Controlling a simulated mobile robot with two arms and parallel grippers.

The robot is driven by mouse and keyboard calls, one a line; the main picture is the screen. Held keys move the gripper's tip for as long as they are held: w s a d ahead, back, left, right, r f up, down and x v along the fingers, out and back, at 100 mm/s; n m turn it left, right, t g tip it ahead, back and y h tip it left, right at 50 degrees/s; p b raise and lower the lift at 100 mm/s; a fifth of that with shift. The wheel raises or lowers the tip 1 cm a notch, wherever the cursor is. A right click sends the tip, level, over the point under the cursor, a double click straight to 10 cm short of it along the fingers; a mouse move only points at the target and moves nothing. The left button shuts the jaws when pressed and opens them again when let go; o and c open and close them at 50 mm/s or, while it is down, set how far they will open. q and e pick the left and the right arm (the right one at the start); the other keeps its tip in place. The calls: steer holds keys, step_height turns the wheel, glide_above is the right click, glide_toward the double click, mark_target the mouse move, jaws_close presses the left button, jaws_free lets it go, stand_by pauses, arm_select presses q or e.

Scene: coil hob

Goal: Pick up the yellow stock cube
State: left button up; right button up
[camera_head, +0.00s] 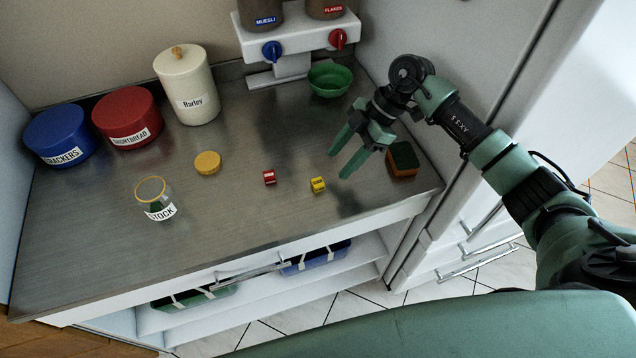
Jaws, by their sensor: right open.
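The yellow stock cube (318,185) lies on the metal worktop (250,225), right of centre. A similar red cube (269,177) lies a little to its left. My right gripper (338,164) is open and empty, its green fingers pointing down and left. Its fingertips show just above and right of the yellow cube in the picture, apart from it. A glass jar labelled STOCK (155,200) stands open at the left, with something dark green inside. A round yellow lid (207,162) lies behind it on the worktop. My left gripper is not in view.
Blue (58,137) and red (127,116) tins and a cream Barley canister (187,88) stand at the back left. A green bowl (330,80) sits below the cereal dispenser (300,37). A sponge (402,159) lies right of my gripper. The front middle worktop is clear.

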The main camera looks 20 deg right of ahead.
mark_target(319, 182)
steer(key=shift+s+a+f, duration=0.1)
steer(key=shift+a+f, duration=0.1)
steer(key=shift+f, duration=0.15)
steer(key=p+x, duration=0.1)
steer(key=x, duration=0.1)
steer(key=p+x, duration=0.1)
steer(key=x, duration=0.1)
steer(key=a+p+x, duration=0.1)
steer(key=x, duration=0.1)
steer(key=shift+a+r, duration=0.1)
steer(key=shift+r, duration=0.15)
steer(key=shift+a+f, duration=0.15)
steer(key=shift+f, duration=0.15)
jaws_close()
